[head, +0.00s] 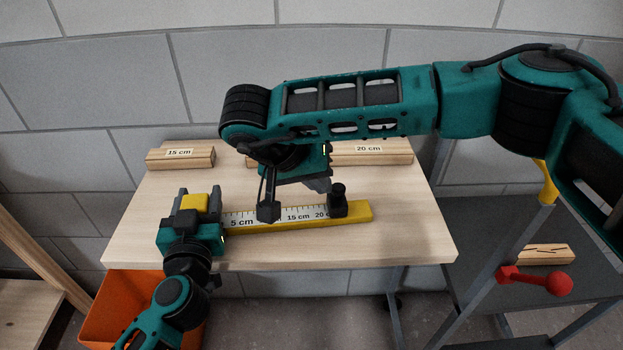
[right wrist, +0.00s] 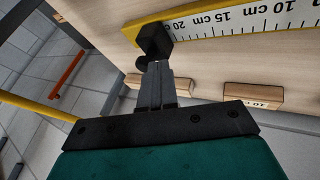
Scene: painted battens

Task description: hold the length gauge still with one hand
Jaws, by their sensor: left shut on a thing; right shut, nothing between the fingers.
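The length gauge is a yellow bar (head: 350,214) with a white centimetre scale, lying on the pale wooden table. It also shows in the right wrist view (right wrist: 210,27). My left gripper (head: 195,210) is shut on the gauge's left end. A black slider (head: 338,203) with a knob sits on the gauge near the 20 cm mark and shows in the right wrist view (right wrist: 154,42). My right gripper (right wrist: 156,68) is shut and empty, its tips close to the slider; I cannot tell whether they touch. My right arm hides part of the table behind the gauge.
Battens labelled 15 cm (head: 180,158) and 20 cm (head: 370,152) lie along the table's back edge, another partly behind my arm. An orange bin (head: 120,305) stands below left.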

